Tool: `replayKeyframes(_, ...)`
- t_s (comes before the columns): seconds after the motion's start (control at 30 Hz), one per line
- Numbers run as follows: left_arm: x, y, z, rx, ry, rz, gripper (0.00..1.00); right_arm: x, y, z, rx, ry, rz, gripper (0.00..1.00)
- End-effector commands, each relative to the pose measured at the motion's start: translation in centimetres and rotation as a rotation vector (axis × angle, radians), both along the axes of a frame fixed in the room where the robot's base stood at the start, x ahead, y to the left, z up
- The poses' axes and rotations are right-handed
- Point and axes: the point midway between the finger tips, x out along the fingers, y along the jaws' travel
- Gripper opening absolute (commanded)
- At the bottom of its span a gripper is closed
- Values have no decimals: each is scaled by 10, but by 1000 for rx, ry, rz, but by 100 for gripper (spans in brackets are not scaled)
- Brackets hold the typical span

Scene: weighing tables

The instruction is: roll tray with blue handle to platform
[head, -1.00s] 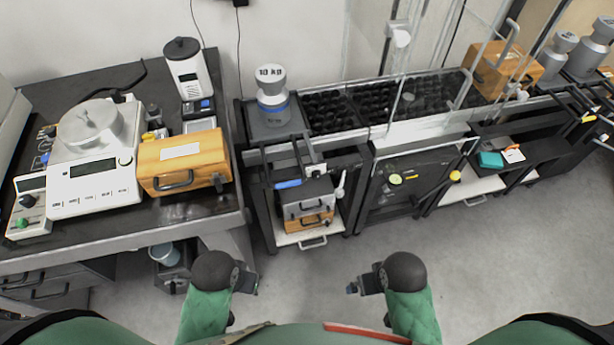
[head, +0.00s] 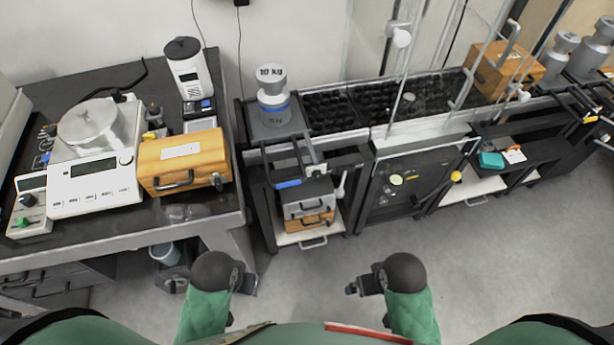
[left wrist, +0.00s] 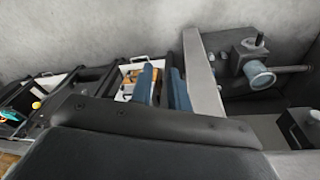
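A grey tray (head: 259,129) carries a silver 10 kg weight (head: 273,93) at the left end of the black roller track. A bar with a blue handle (head: 288,184) projects at the front of that tray. A platform (head: 425,128) behind clear panels lies further right along the track; I cannot tell its exact edges. My left gripper (head: 248,284) hangs over the floor, in front of and below the blue handle, apart from it. Its two blue fingers (left wrist: 163,87) stand apart and empty in the left wrist view. My right gripper (head: 353,288) is also over the floor, touching nothing; its opening is too small to judge.
A dark table (head: 130,226) at left holds a white balance (head: 92,184) and an orange case (head: 182,163). Below the track, a shelf holds stacked cases (head: 308,203). Another orange case (head: 503,70) and more weights (head: 591,52) stand at right. The floor (head: 300,270) before me is clear.

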Motion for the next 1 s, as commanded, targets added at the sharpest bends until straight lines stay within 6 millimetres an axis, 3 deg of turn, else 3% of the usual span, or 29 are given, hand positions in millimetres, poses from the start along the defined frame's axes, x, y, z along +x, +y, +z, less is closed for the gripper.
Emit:
replayKeyframes(0.2,22,-4,11,-5,-40,-6,29,-1,0,0,0,1,0,100)
replayKeyframes(0.47,52,-44,12,3,-79,-72,29,-8,0,-3,0,14,-1,100)
replayKeyframes(0.77,89,-62,-1,185,-197,-118,29,-9,1,-4,1,19,-1,100)
replayKeyframes(1.0,131,-76,-1,447,-407,-234,29,-2,1,-3,2,8,-1,100)
